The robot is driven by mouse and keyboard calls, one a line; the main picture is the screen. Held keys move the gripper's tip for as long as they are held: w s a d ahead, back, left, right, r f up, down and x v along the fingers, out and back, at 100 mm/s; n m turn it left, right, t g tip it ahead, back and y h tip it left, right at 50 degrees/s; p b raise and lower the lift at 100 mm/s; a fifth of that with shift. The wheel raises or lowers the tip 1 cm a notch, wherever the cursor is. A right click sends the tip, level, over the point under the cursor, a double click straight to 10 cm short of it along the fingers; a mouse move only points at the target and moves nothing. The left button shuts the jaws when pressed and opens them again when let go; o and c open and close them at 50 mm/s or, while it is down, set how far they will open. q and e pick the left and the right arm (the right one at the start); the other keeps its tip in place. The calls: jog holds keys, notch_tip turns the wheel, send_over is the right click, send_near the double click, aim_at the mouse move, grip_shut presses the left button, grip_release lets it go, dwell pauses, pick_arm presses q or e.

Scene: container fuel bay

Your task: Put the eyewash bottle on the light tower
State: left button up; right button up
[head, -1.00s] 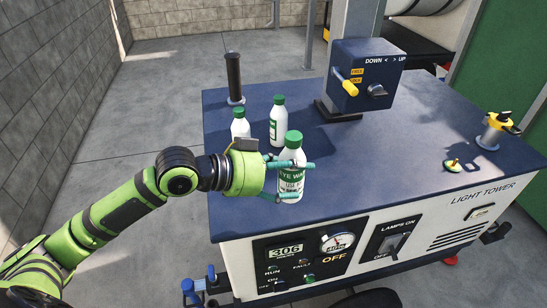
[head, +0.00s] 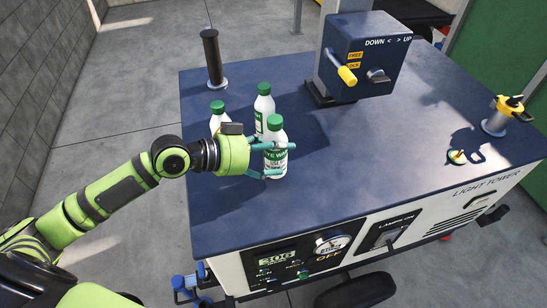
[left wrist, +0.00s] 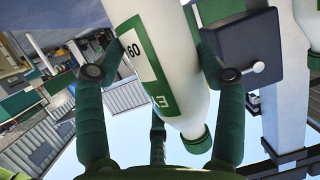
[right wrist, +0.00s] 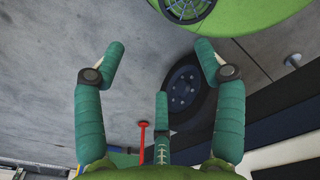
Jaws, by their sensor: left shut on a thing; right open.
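The eyewash bottle (head: 277,158) is white with a green cap and a green-and-white label. My left gripper (head: 271,160) is shut around its body and holds it upright over the blue top of the light tower (head: 340,190). I cannot tell whether its base touches the top. The left wrist view shows the bottle (left wrist: 168,65) between the fingers. Two similar bottles stand close behind it, one (head: 264,106) behind and one (head: 217,117) to the left, partly hidden by my gripper. My right gripper (right wrist: 160,60) is open and empty in the right wrist view.
A black post (head: 212,58) stands at the back left of the top. A blue winch box (head: 365,55) with a yellow handle is at the back. The middle and front are clear.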

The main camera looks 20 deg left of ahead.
aim_at(266, 162)
pick_arm(q)
jog(key=shift+w+f, duration=0.1)
jog(key=shift+f, duration=1.35)
pick_arm(e)
jog(key=w, duration=0.2)
jog(key=shift+w+r, duration=0.25)
jog(key=shift+w, duration=0.15)
jog(key=shift+s, duration=0.1)
pick_arm(q)
jog(key=o, duration=1.1)
jog(key=shift+f, duration=0.15)
jog(key=shift+o, duration=1.4)
pick_arm(e)
jog(key=shift+s+f, duration=0.1)
jog(key=shift+s, duration=0.4)
pick_arm(q)
jog(key=shift+a, duration=0.15)
pick_arm(e)
jog(key=shift+a, duration=0.1)
